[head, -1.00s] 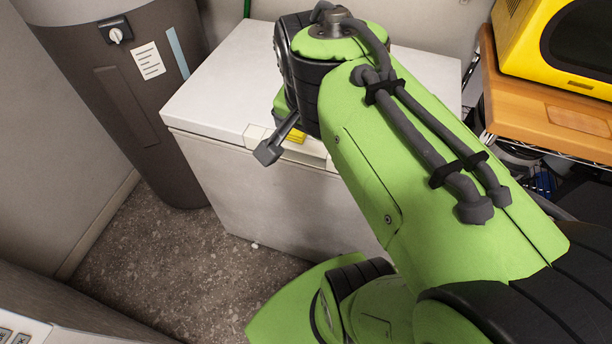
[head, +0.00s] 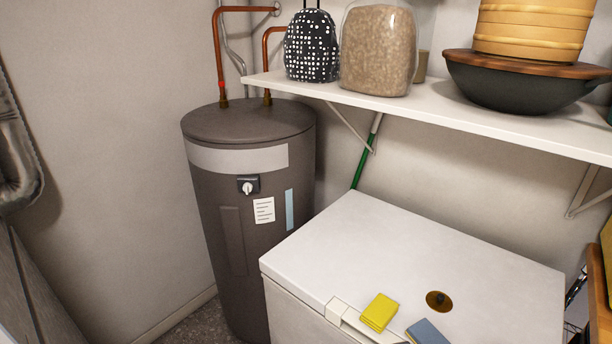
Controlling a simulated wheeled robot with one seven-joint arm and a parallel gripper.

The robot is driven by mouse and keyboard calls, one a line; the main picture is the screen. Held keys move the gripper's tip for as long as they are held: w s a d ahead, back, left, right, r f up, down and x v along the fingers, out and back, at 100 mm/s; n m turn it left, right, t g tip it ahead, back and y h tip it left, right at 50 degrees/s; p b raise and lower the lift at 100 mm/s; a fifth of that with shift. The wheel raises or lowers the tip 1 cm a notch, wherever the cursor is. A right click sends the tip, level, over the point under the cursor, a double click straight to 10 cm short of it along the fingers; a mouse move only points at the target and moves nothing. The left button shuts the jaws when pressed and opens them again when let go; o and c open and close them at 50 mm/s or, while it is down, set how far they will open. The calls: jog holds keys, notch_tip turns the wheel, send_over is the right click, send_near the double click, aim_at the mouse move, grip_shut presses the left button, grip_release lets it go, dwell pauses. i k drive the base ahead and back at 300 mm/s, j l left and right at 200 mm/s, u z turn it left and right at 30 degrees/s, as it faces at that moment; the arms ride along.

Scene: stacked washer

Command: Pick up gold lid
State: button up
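A blue-grey block (head: 427,333) lies in front of the lid, partly cut off by the bottom of the picture. The lid stands apart from both blocks. My gripper and arm are not in view.
A dark water heater (head: 230,200) stands left of the freezer. A white shelf (head: 440,110) runs above it, bearing a dotted bag (head: 310,45), a jar of grain (head: 378,50) and a dark pot (head: 520,85). The freezer's back and left top is clear.

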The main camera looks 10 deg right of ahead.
aim_at(439, 301)
jog(key=z, duration=1.9)
